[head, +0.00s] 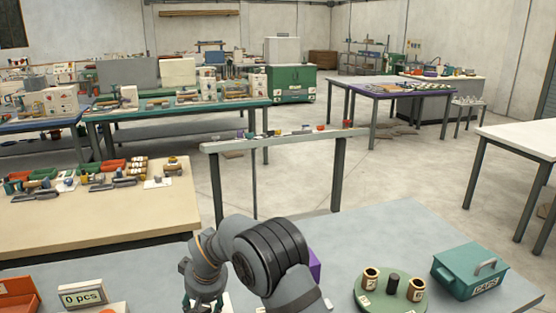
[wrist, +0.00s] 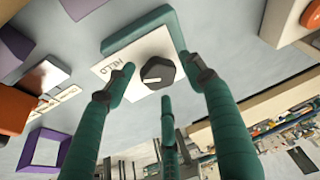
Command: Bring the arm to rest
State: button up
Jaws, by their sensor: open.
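My arm bends over the near grey workbench (head: 405,222) in the head view. My gripper (head: 203,300) hangs low at the bottom edge, partly cut off by the frame. In the wrist view my gripper (wrist: 166,84) shows green fingers spread apart with nothing held between them. Beyond the fingertips lies a white card (wrist: 122,62) with lettering and a dark round knob (wrist: 158,73) on it. A green L-shaped edge (wrist: 140,30) borders the card. The gap between fingertips and knob is hard to judge.
A round green tray (head: 372,299) with small cups and a teal box (head: 470,268) stand on the bench at right. A "0 pcs" display (head: 82,296) stands at lower left. A purple square frame (wrist: 42,148) lies on the bench in the wrist view.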

jog(key=n+g+p, duration=0.1)
jog(key=n+p, duration=0.1)
jog(key=n, duration=0.1)
jog(key=n+y+p, duration=0.1)
jog(key=n+p, duration=0.1)
jog(key=n, duration=0.1)
jog(key=shift+w+d+r+g+y, duration=0.1)
jog(key=shift+w+g+y, duration=0.05)
jog(key=shift+g+y, duration=0.2)
jog(key=shift+b+v, duration=0.35)
jog(key=shift+v, duration=0.95)
jog(key=shift+d, duration=0.15)
